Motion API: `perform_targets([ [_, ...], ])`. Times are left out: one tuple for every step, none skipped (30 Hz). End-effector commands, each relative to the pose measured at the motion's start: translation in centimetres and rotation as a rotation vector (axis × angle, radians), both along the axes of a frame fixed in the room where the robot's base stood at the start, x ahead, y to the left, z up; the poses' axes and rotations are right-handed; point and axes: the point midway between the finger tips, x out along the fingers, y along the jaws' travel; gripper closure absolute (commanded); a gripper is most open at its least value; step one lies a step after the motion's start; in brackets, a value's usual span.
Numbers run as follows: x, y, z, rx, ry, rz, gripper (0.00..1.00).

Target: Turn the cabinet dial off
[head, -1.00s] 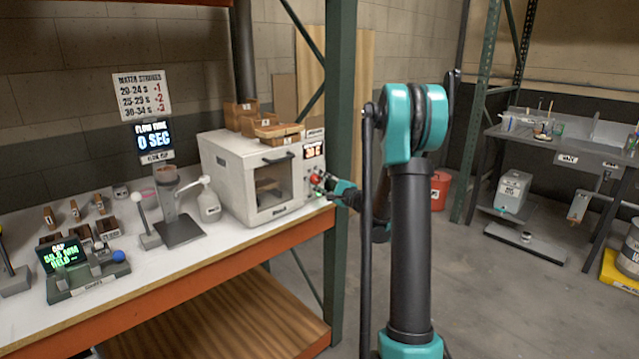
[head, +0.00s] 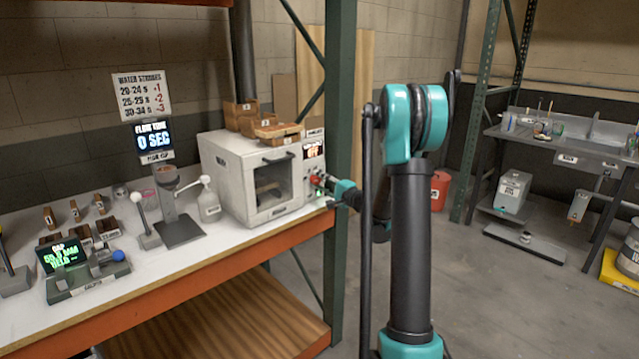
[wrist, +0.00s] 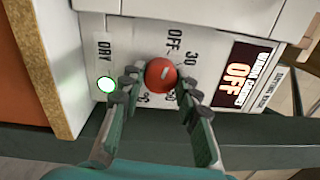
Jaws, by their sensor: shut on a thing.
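The white cabinet (head: 240,177) stands on the bench with its window door shut. Its red dial (wrist: 160,75) sits on the control panel, between the fingers of my gripper (wrist: 158,88), which are closed around it. A pale mark on the dial tilts towards the upper right in the wrist view, near the OFF and 30 labels. The panel display (wrist: 238,72) reads OFF in orange. A green-ringed white button (wrist: 106,85) marked DRY is beside the left finger. In the head view the dial (head: 315,180) is small and partly hidden by my gripper.
Wooden trays (head: 275,128) sit on top of the cabinet. A green rack post (head: 340,150) rises close behind my gripper.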

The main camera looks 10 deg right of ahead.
Motion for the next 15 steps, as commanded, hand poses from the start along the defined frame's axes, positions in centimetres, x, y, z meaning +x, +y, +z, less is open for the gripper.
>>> perform_targets([
  [-0.13, 0.05, -0.09, -0.003, 0.0, 0.001, 0.97],
  [-0.13, 0.05, -0.09, -0.003, 0.0, 0.001, 0.97],
  [-0.13, 0.05, -0.09, -0.003, 0.0, 0.001, 0.97],
  [-0.13, 0.05, -0.09, -0.003, 0.0, 0.001, 0.97],
  [-0.13, 0.05, -0.09, -0.003, 0.0, 0.001, 0.67],
  [-0.13, 0.05, -0.09, -0.003, 0.0, 0.001, 0.62],
  [-0.12, 0.05, -0.08, -0.003, 0.0, 0.001, 0.58],
  [-0.1, 0.05, -0.08, -0.003, 0.0, 0.001, 0.55],
  [-0.09, 0.04, -0.07, -0.002, 0.001, 0.001, 0.5],
  [-0.08, 0.04, -0.06, -0.002, 0.001, 0.001, 0.47],
  [-0.07, 0.04, -0.05, -0.002, 0.001, 0.001, 0.47],
  [-0.07, 0.03, -0.06, -0.001, 0.0, 0.001, 0.47],
  [-0.07, 0.03, -0.05, -0.001, 0.001, 0.001, 0.47],
  [-0.06, 0.04, -0.05, -0.001, 0.001, 0.001, 0.47],
  [-0.05, 0.03, -0.04, -0.001, 0.001, 0.001, 0.47],
])
